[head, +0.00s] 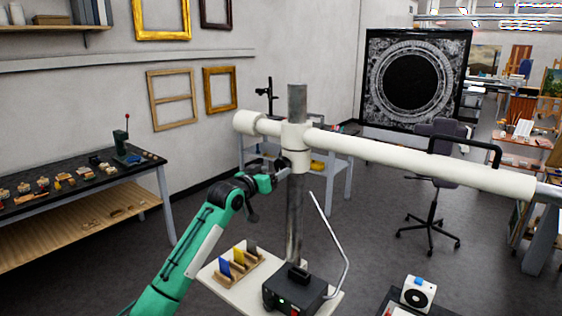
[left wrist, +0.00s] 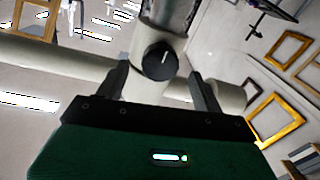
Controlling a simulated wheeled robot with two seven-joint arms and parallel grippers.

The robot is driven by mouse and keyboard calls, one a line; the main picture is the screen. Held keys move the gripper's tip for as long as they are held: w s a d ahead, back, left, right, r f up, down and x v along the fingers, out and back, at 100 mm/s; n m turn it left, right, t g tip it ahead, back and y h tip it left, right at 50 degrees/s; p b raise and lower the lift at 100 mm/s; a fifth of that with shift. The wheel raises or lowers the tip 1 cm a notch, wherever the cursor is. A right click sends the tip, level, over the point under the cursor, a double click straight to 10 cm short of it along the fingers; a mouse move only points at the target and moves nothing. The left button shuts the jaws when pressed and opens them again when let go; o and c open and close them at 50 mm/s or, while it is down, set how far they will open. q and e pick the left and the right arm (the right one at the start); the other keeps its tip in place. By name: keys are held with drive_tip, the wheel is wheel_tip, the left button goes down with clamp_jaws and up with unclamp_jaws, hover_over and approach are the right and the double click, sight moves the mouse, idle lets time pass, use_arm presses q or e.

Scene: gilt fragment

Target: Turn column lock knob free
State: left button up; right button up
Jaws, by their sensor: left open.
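The column lock knob (left wrist: 160,61) is a black round knob with a white line on its face, on the white collar at the column. In the left wrist view it sits between the two dark fingers of my left gripper (left wrist: 158,85), which is open with gaps on both sides. In the head view my left gripper (head: 277,170) is beside the white collar (head: 295,148) on the grey column (head: 296,215); the knob itself is hard to make out there. A long white horizontal arm (head: 420,166) runs through the collar. My right gripper is not in view.
A white base shelf (head: 224,285) by the column carries a black box (head: 294,290) and a wooden rack with coloured cards (head: 236,265). A bent metal rod (head: 335,240) rises beside the column. A workbench (head: 80,180) stands left and an office chair (head: 432,200) right. Open floor lies between.

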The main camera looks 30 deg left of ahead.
sight(280, 167)
use_arm(q)
drive_tip(key=w+p, duration=0.1)
drive_tip(key=w, duration=0.2)
drive_tip(key=shift+w+r, duration=0.15)
drive_tip(key=shift+w, duration=0.2)
drive_tip(key=shift+w+d, duration=0.1)
drive_tip(key=shift+w, duration=0.45)
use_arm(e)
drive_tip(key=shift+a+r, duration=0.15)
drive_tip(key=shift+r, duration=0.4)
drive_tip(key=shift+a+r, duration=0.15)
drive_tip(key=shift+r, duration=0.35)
use_arm(q)
drive_tip(key=shift+c, duration=0.5)
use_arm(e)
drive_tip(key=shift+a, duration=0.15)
use_arm(q)
drive_tip(key=c, duration=0.9)
drive_tip(key=shift+p, duration=0.3)
